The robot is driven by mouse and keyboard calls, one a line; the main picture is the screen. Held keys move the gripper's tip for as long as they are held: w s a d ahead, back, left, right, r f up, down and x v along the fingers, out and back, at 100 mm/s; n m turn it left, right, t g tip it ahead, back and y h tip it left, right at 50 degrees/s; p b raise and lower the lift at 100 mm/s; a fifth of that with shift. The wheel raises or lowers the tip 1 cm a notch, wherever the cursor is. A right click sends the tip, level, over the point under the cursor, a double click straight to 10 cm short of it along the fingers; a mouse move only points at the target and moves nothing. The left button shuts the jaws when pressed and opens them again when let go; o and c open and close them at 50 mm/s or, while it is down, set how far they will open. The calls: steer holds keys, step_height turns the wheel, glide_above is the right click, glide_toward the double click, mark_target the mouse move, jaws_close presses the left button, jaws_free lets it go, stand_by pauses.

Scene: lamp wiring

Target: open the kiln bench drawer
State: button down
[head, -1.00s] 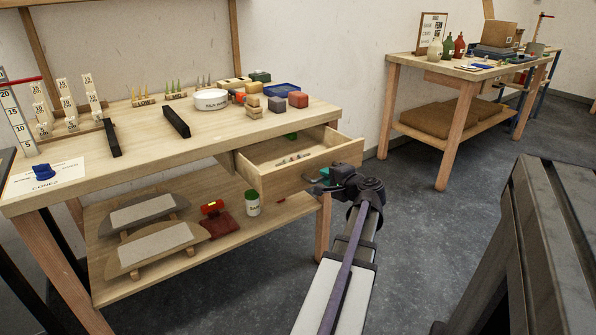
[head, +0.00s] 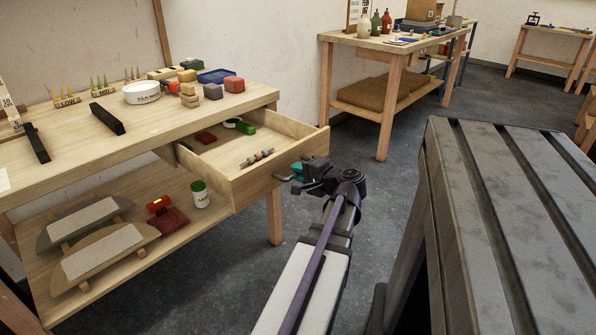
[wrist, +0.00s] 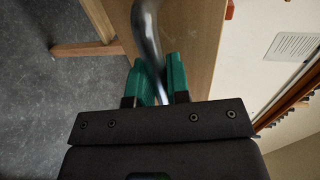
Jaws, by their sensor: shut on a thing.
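The kiln bench drawer (head: 262,181) is a light wooden drawer under the bench top, pulled well out. Inside it I see a green item, a dark red block and a small bundle of thin pieces. My gripper (head: 293,173) is at the drawer's front face. In the wrist view my gripper (wrist: 161,82) has its green fingers on either side of the metal drawer handle (wrist: 149,40), shut on it. The drawer front (wrist: 195,45) fills the middle of that view. In the head view the handle is mostly hidden by the fingers.
The bench top (head: 140,143) holds a white bowl (head: 141,93), black bars and small blocks. Its lower shelf carries half-round boards (head: 100,250) and a white jar (head: 200,194). A dark slatted surface (head: 520,200) stands at right. Grey floor lies between.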

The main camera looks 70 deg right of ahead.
steer(key=c, duration=1.1)
jaws_free()
steer(key=shift+s, duration=0.1)
steer(key=p+v, duration=0.2)
steer(key=v, duration=0.8)
steer(key=shift+s+a, duration=0.2)
steer(key=shift+s, duration=0.05)
steer(key=shift+a, duration=0.1)
